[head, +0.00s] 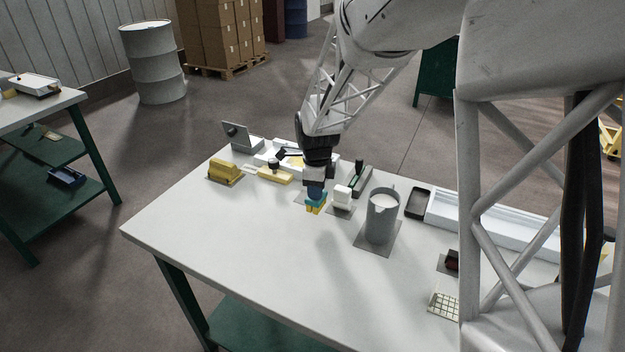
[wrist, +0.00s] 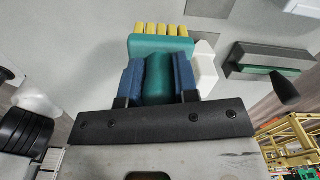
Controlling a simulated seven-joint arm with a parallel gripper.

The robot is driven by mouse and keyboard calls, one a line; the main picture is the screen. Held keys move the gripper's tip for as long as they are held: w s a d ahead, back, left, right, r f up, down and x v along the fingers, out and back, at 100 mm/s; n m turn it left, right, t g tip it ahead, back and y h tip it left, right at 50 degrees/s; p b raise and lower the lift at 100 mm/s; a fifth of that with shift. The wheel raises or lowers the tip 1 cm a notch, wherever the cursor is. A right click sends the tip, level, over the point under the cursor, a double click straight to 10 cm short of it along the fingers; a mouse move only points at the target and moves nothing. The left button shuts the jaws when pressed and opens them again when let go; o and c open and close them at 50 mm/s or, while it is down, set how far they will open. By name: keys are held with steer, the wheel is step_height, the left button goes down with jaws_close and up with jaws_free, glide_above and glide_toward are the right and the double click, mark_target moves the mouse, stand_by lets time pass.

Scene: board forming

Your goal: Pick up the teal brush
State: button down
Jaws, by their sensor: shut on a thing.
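The teal brush (wrist: 160,45) has a teal body and a row of yellow bristles. My gripper (wrist: 158,78) is shut on its teal handle, with one blue finger on each side. In the head view my gripper (head: 316,190) is over the middle of the white table, pointing down. The brush (head: 317,203) shows below the fingers there, bristles lowest. I cannot tell whether the bristles touch the table. Most of the handle is hidden by the gripper in the head view.
A white block (head: 342,197) is close to the right of the brush, with a grey jug (head: 382,216) beyond it. The front left of the table is clear.

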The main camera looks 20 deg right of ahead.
steer(key=s, duration=0.7)
steer(key=shift+s+a+r, duration=0.2)
steer(key=shift+a+r, duration=0.15)
steer(key=c, duration=1.6)
jaws_free()
steer(key=shift+c, duration=0.6)
steer(key=w+d+r, duration=0.1)
steer(key=w+r, duration=0.1)
steer(key=w, duration=1.5)
steer(key=w+r, duration=0.2)
steer(key=w, duration=1.4)
steer(key=shift+w+d+r, duration=0.2)
steer(key=shift+w+d, duration=0.15)
steer(key=shift+w, duration=0.05)
